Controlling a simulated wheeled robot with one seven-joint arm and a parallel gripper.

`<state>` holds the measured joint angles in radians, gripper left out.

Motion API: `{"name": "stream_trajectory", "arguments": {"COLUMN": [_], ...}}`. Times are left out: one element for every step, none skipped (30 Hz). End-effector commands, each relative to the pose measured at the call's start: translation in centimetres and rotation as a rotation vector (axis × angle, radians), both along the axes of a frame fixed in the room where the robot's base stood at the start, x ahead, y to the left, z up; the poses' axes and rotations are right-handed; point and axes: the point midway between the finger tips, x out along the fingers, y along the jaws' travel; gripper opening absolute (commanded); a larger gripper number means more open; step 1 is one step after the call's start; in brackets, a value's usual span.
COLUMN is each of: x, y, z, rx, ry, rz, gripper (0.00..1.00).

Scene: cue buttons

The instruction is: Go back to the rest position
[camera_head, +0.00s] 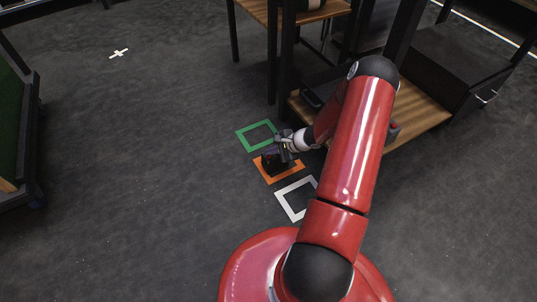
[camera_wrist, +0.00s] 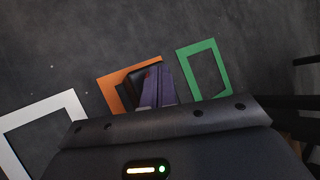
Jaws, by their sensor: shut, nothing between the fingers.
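My gripper (camera_head: 284,152) hangs low over the floor squares at the end of my red arm, with its fingers shut and empty. In the wrist view its fingers (camera_wrist: 157,86) stand in front of a dark box (camera_wrist: 132,91) inside the orange square outline (camera_wrist: 112,94). In the head view the dark box (camera_head: 270,163) sits within the orange outline (camera_head: 266,178), just below my gripper. I cannot tell whether the fingers touch it. The box's top is partly hidden.
A green square outline (camera_head: 244,140) and a white one (camera_head: 287,205) lie on either side of the orange one. A wood-topped shelf unit (camera_head: 425,115) stands close on the right. A green-panelled cart (camera_head: 20,130) is at the far left. The floor between is clear.

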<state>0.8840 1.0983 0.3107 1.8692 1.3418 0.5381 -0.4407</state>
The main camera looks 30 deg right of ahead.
Motion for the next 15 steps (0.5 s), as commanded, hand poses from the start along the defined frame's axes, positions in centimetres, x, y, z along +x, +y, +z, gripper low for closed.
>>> {"name": "stream_trajectory", "arguments": {"x": [0.0,0.0,0.0,0.0,0.0,0.0,0.0,0.0,0.0,0.0,0.0,0.0,0.0,0.0,0.0], "y": [0.0,0.0,0.0,0.0,0.0,0.0,0.0,0.0,0.0,0.0,0.0,0.0,0.0,0.0,0.0], "z": [0.1,0.2,0.3,0.5,0.6,0.9,1.0,1.2,1.4,1.5,1.6,1.6,1.6,1.6,1.6], "rx": [-0.001,-0.001,-0.001,-0.001,-0.001,-0.001,-0.001,-0.001,-0.001,-0.001,-0.001,0.000,0.000,0.000,0.000], "ry": [0.000,0.000,0.000,0.000,0.000,0.000,0.000,0.000,0.000,0.000,0.000,0.000,0.000,0.000,0.000], "rz": [-0.001,-0.001,-0.001,-0.001,-0.001,-0.001,0.000,0.000,0.000,0.000,0.000,0.000,0.000,0.000,0.000], "gripper": [0.00,0.00,0.00,0.00,0.00,0.00,0.00,0.00,0.00,0.00,0.00,0.00,0.00,0.00,0.00]}}
